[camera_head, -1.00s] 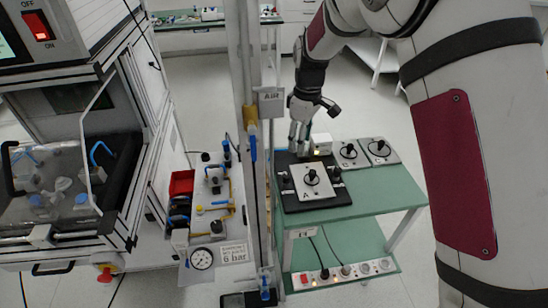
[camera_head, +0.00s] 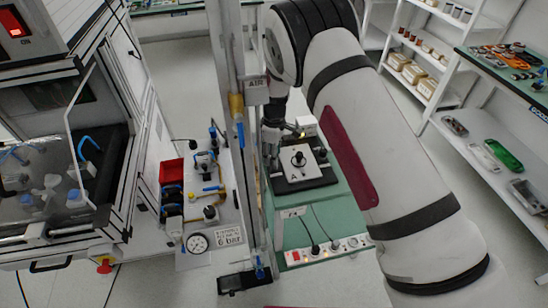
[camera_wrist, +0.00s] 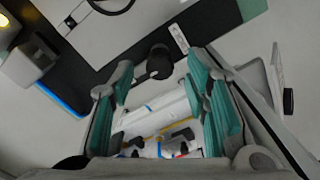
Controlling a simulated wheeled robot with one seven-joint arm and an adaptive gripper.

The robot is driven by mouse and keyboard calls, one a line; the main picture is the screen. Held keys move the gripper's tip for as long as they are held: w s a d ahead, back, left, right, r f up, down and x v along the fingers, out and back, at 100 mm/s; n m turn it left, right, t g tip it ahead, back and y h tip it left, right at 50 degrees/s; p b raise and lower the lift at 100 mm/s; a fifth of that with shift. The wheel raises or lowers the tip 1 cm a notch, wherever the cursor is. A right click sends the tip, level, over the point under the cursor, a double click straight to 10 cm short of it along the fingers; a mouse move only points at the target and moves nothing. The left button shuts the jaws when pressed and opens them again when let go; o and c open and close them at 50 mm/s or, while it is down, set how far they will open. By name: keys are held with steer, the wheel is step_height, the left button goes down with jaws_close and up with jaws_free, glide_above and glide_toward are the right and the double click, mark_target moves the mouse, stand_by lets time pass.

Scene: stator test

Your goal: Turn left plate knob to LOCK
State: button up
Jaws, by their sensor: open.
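A black base plate (camera_head: 283,186) on the green table carries a light plate marked A (camera_head: 301,172) with a black centre knob (camera_head: 299,158). A black knob (camera_head: 320,152) sits at the base plate's right side. In the wrist view a dark round knob (camera_wrist: 158,62) stands at the edge of the dark base plate (camera_wrist: 95,60), beside a small white label (camera_wrist: 179,39); the label's text is too small to read. My gripper (camera_wrist: 160,72) is open, with its teal-padded fingers on either side of this knob. In the head view my gripper (camera_head: 271,148) covers the plate's left side.
A white box with a lit lamp (camera_head: 306,125) stands behind the plate. A vertical post (camera_head: 237,120) with an AIR sign rises close left of my gripper. A power strip (camera_head: 318,252) lies on the lower shelf. My arm hides the table's right part.

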steer(key=shift+f, duration=1)
jaws_close()
